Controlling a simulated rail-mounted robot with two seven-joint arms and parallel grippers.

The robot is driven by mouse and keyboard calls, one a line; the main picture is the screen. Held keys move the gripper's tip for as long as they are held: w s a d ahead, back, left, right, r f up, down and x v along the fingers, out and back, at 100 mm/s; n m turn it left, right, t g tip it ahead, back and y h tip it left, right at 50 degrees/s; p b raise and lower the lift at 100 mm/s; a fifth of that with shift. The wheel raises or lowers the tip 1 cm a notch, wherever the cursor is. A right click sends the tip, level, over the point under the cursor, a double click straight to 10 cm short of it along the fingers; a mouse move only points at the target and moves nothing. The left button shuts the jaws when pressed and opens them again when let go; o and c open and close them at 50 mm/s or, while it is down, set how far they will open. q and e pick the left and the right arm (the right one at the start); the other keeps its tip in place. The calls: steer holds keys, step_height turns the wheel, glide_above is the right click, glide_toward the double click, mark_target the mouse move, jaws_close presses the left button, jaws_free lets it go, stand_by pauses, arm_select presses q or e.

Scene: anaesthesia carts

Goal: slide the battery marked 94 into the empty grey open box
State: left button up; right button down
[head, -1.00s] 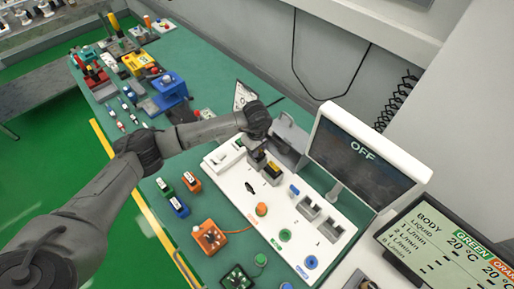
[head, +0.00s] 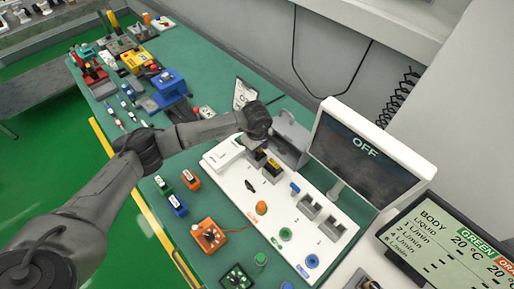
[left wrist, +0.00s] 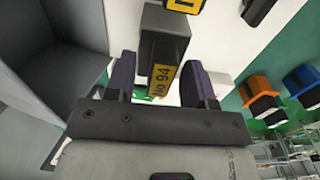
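The battery marked 94 (left wrist: 162,78) is dark with a yellow label reading "No 94". In the left wrist view it lies between the two dark purple fingers of my left gripper (left wrist: 158,84). The fingers are apart, with a light gap showing on the battery's left side, and no firm hold is visible. In the head view, my left gripper (head: 262,138) is over the back of the white panel, covering part of that battery (head: 256,157). A grey open box (head: 290,139) stands just right of the gripper; it also shows in the left wrist view (left wrist: 35,85).
A second yellow-labelled battery (head: 273,167) sits beside the first. Smaller grey holders (head: 310,210) stand further along the white panel (head: 228,178). A screen reading OFF (head: 362,155) rises behind. Orange, green and blue blocks (head: 178,206) lie on the green table.

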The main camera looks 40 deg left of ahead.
arm_select(q)
steer(key=shift+o, duration=0.2)
arm_select(e)
steer(key=shift+a, duration=0.1)
arm_select(q)
step_height(320, 180, up, 14)
stand_by(0.5)
steer(key=shift+f, duration=0.1)
stand_by(0.3)
